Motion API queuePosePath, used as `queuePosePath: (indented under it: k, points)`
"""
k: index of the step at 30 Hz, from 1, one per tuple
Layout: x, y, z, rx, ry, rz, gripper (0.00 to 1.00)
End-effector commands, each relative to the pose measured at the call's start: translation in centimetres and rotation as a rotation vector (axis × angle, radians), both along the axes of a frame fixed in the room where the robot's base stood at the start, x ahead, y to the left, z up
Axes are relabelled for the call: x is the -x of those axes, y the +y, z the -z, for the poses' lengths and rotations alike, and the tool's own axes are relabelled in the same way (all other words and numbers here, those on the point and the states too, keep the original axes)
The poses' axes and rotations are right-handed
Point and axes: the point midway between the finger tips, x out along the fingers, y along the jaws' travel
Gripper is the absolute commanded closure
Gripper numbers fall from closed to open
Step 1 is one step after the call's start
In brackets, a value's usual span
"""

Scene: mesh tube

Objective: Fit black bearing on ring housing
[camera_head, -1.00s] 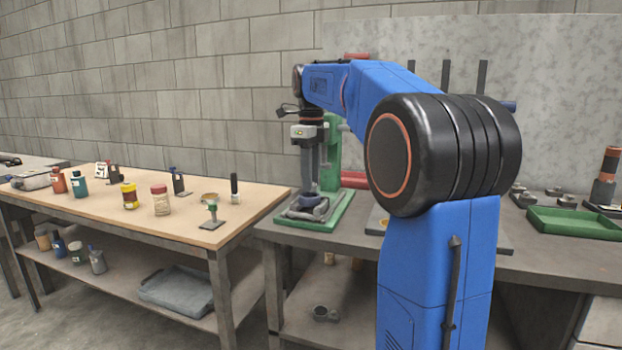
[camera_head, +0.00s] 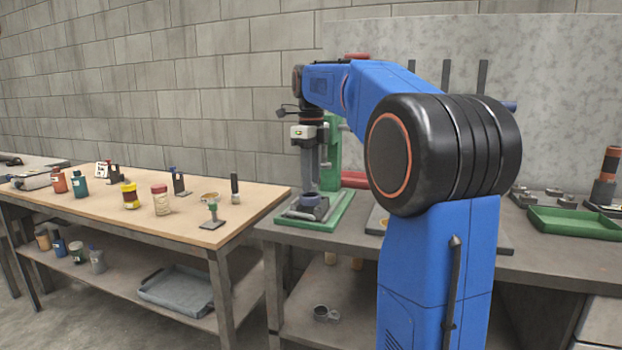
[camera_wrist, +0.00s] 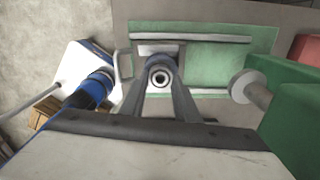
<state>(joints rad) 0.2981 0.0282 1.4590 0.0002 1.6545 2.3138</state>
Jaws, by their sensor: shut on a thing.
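My gripper (camera_head: 311,190) points straight down at the green press base (camera_head: 340,207). It is shut on a small dark ring, the black bearing (camera_wrist: 160,76), which has a pale inner ring and shows between the fingertips in the wrist view. In the head view, a dark bluish ring shows at the fingertips, just above a grey part (camera_head: 300,213) on the base, seemingly the ring housing. The fingers and the bearing hide much of the housing. I cannot tell whether the bearing touches the housing or is seated in it.
The green press column (camera_head: 331,160) stands close behind my gripper, and in the wrist view its body (camera_wrist: 292,105) is close on the right. A wooden table (camera_head: 110,205) with bottles and small tools is at left. A green tray (camera_head: 575,222) lies at far right.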

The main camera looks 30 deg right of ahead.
Motion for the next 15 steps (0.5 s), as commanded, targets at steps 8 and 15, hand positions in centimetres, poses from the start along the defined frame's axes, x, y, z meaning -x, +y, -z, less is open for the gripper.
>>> queuePosePath:
  k: [8, 15]
  points:
    - [0.01, 0.00, 0.27, 0.000, 0.000, 0.000, 0.95]
    - [0.00, 0.00, 0.49, 0.000, 0.000, 0.000, 0.95]
